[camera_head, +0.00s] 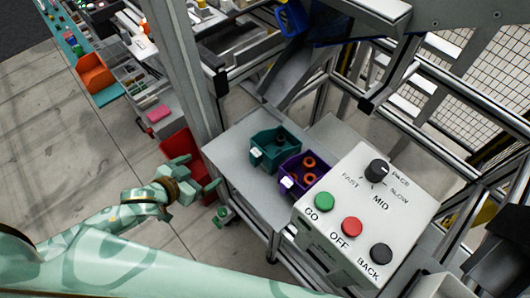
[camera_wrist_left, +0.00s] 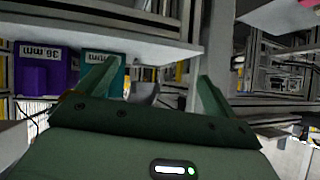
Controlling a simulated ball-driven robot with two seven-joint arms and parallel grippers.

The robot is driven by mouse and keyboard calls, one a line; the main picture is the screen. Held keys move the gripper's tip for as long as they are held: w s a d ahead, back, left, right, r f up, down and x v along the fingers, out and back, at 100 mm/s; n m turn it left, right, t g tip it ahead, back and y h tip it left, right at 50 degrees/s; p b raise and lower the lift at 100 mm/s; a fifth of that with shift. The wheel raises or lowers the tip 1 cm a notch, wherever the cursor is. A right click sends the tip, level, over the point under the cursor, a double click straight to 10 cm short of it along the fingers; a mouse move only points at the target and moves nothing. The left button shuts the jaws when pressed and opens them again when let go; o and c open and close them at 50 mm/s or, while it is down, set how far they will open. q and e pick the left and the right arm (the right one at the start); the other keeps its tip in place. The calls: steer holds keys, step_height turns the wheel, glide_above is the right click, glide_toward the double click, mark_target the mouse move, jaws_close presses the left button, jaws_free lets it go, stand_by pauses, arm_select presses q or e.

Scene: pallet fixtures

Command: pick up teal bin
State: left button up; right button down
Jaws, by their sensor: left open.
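The teal bin (camera_head: 258,142) stands upright on a grey tabletop in the head view, with dark round parts inside and a pale label on its front. My left gripper (camera_head: 198,174) is open and empty, to the left of the bin and apart from it, off the table's left edge. In the left wrist view, which is upside down, the teal bin (camera_wrist_left: 121,83) shows behind one finger of the left gripper (camera_wrist_left: 154,74), which partly hides it. My right gripper is not in view.
A purple bin (camera_head: 291,184) with orange rings stands close beside the teal bin. A control box (camera_head: 360,215) with green, red and black buttons is at the right. A red bin (camera_head: 177,148) is behind my left gripper. The tabletop (camera_head: 232,155) left of the teal bin is clear.

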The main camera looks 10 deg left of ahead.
mark_target(252, 154)
arm_select(q)
steer(key=d+r+m+h+b, duration=0.1)
steer(key=d+r+h+b, duration=0.25)
steer(key=d+r, duration=0.5)
steer(key=shift+m+t+h, duration=0.25)
steer(key=shift+m+t, duration=0.05)
steer(key=b+x, duration=0.1)
steer(key=x, duration=0.2)
steer(key=b+x, duration=0.1)
steer(key=x, duration=0.4)
steer(key=shift+w+d+r+b, duration=0.2)
steer(key=shift+w+d+b, duration=0.05)
steer(key=shift+d+b, duration=0.15)
steer(key=b+x, duration=0.3)
steer(key=x, duration=0.2)
steer(key=shift+d, duration=0.2)
steer(key=shift+w+d, duration=0.15)
steer(key=shift+w, duration=0.1)
steer(key=shift+r, duration=0.15)
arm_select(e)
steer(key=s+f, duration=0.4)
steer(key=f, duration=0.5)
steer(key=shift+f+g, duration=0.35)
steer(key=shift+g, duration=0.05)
arm_select(q)
steer(key=c, duration=1.1)
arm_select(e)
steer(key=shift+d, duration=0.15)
